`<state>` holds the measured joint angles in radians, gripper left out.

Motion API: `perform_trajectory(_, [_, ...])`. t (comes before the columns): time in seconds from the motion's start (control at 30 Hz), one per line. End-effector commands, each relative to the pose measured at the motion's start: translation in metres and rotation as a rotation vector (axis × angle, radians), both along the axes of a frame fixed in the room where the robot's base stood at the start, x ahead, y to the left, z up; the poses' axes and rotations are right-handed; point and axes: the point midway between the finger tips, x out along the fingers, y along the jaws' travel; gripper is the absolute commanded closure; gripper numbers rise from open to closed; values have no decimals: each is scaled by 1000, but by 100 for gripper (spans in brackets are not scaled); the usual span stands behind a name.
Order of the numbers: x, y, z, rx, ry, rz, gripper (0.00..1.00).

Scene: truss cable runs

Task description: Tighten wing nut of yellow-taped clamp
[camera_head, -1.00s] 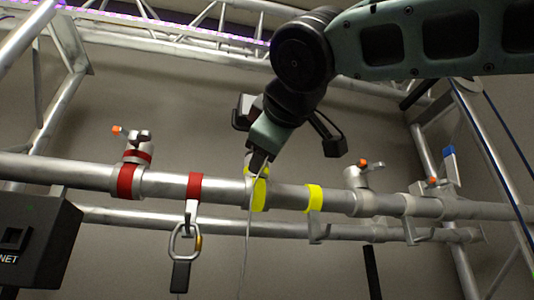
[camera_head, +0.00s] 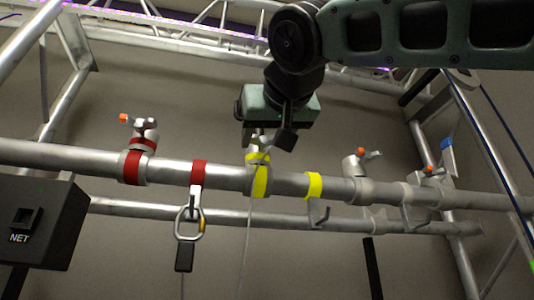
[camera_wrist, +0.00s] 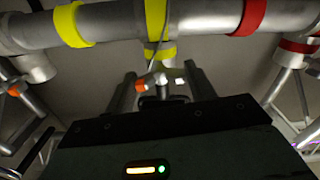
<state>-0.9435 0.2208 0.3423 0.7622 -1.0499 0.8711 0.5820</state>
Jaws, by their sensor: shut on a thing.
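The yellow-taped clamp (camera_head: 261,180) sits around the upper pipe, below my gripper (camera_head: 258,142). In the wrist view, the clamp (camera_wrist: 155,18) has yellow tape on its band and on its post (camera_wrist: 161,54). Its wing nut (camera_wrist: 160,79), with one orange end and one pale end, sits between my two fingers. My gripper (camera_wrist: 160,85) is shut on the wing nut, with a finger at each side. In the head view the nut is mostly hidden by the gripper.
A red-taped clamp (camera_head: 133,165) is at left, with a red tape band (camera_head: 198,172) holding a carabiner (camera_head: 188,224). A yellow tape band (camera_head: 314,186) with a hook and untaped clamps (camera_head: 360,187) are at right. A thin cable (camera_head: 247,235) hangs below the yellow clamp.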

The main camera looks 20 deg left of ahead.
Motion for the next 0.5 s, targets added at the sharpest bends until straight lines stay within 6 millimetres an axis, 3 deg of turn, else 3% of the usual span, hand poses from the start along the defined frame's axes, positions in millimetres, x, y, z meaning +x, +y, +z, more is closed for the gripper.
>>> perform_trajectory(0.5, [0, 2, -3, 144, 95, -1, 68])
